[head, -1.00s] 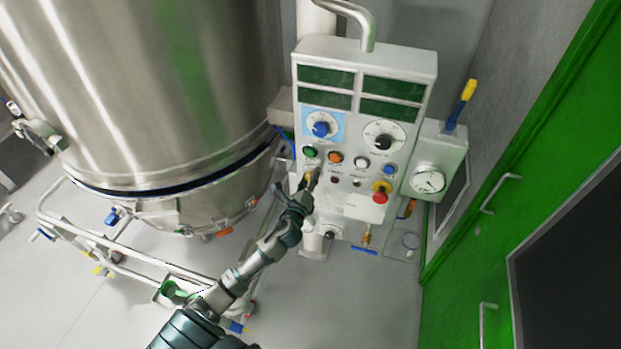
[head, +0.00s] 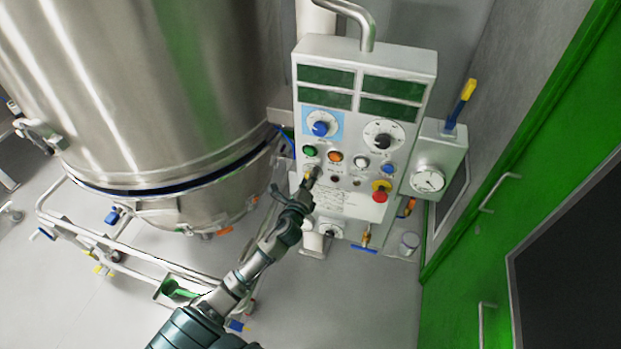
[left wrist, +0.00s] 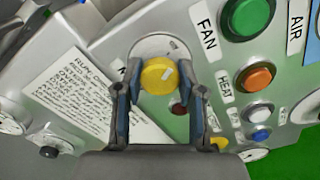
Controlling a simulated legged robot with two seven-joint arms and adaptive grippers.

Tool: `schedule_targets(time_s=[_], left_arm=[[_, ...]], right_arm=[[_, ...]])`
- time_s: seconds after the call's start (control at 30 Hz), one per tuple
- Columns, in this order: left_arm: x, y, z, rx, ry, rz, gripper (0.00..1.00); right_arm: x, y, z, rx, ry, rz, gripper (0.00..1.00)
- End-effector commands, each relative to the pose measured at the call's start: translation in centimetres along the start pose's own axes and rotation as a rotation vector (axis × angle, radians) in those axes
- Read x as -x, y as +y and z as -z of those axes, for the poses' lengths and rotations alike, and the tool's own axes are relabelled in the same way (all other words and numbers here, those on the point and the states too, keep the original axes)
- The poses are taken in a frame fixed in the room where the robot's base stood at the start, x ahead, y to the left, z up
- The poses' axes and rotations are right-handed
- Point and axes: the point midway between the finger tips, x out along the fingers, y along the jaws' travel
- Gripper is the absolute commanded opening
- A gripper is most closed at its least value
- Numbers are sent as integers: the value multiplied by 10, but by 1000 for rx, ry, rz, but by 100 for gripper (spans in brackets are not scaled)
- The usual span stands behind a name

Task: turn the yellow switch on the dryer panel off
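The yellow switch (left wrist: 158,76) is a round knob with a pale mark across its face, on the dryer panel below the green FAN button. In the head view the yellow switch (head: 306,175) is small and partly hidden by my left gripper (head: 305,186) at the panel's lower left. In the left wrist view my left gripper (left wrist: 160,92) has its fingers apart, one on each side of the knob. Narrow gaps seem to show beside the knob; I cannot tell whether either finger touches it. My right gripper is in neither view.
The panel (head: 345,205) also carries a green button (head: 309,151), an orange button (head: 335,157) and a red emergency stop (head: 380,196). A large steel vessel (head: 130,90) stands left. A green door (head: 470,230) is at right.

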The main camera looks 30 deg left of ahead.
Motion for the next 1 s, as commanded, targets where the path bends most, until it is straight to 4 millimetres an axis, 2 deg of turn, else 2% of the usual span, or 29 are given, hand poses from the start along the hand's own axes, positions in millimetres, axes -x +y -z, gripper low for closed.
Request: schedule_targets(time_s=[0.03,0.1,0.47,0.57,0.8,1.0], left_arm=[[-1,-2,-4,-2,-7,4,51],[-1,-2,-3,-2,-5,3,64],[4,1,0,-1,0,-1,64],[18,1,1,-1,2,-2,64],[72,2,0,0,1,-3,64],[106,3,-1,0,-1,-2,64]], right_arm=[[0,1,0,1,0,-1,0],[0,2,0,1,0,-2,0],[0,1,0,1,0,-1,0],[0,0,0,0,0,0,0],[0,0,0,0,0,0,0],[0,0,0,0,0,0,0]])
